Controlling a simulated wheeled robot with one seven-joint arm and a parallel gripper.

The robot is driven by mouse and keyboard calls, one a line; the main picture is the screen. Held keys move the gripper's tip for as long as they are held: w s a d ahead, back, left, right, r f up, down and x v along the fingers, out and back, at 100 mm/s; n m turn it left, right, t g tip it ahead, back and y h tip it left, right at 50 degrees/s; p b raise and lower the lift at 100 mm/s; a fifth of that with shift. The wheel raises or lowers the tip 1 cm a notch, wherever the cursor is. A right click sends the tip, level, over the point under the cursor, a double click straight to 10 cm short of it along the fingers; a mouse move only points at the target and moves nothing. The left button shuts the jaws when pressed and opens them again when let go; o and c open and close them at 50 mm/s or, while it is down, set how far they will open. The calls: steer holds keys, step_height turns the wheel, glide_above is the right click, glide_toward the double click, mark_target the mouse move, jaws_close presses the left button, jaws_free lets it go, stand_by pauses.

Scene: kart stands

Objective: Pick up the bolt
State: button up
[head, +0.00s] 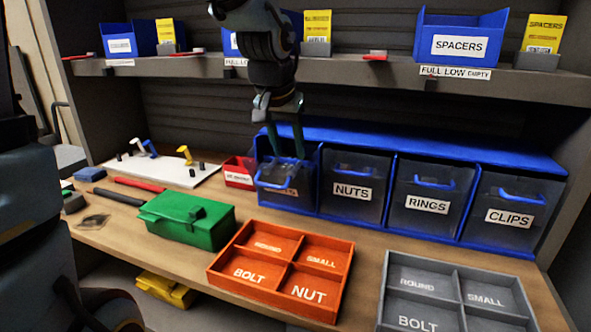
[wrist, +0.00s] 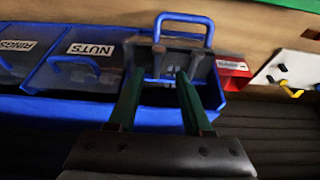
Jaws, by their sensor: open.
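No single bolt can be made out clearly. The leftmost drawer (head: 285,198) of the blue drawer unit is pulled out, with its blue handle at the front; its label is mostly unreadable. In the wrist view this drawer (wrist: 193,44) shows with small dark shapes in it, too dim to identify. My gripper (head: 288,156) points down over the drawer's open top, with its green fingers apart. In the wrist view my gripper (wrist: 157,76) has nothing visible held between its fingers.
Closed drawers marked NUTS (head: 349,190), RINGS (head: 427,204) and CLIPS (head: 508,216) stand to the right. A red bin (head: 239,172) is close on the left. A green box (head: 187,218), orange tray (head: 220,272) and grey tray (head: 388,275) are in front. A shelf (head: 390,66) runs above.

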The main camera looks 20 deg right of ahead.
steer(key=shift+x, duration=2.65)
steer(key=shift+d+r, duration=0.1)
steer(key=shift+d, duration=0.05)
jaws_close()
